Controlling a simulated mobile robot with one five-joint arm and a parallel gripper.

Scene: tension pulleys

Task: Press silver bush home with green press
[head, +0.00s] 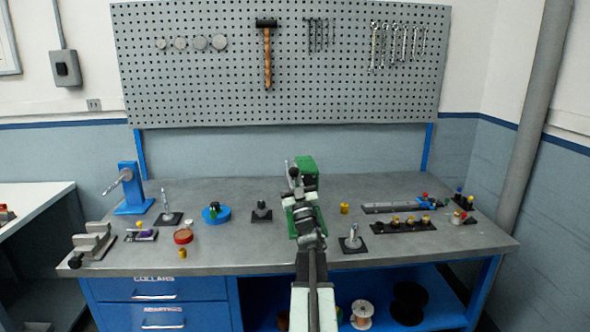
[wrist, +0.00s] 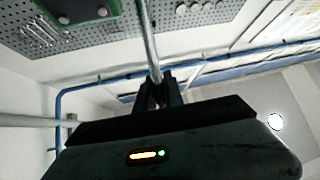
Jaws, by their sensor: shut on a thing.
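The green press (head: 308,168) stands at the back middle of the bench, its column and base partly behind my arm. Part of it also shows at the top left of the wrist view (wrist: 80,12). My gripper (head: 294,184) is in front of the press, and its dark fingers show in the wrist view (wrist: 159,88). They are shut on a thin steel rod (wrist: 147,38), which looks like the press lever. I cannot make out the silver bush; my arm hides the middle of the press.
A blue arbor tool (head: 131,190) and a grey vise (head: 93,243) stand at the left. A blue round fixture (head: 216,214) and a red tin (head: 183,237) lie left of centre.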

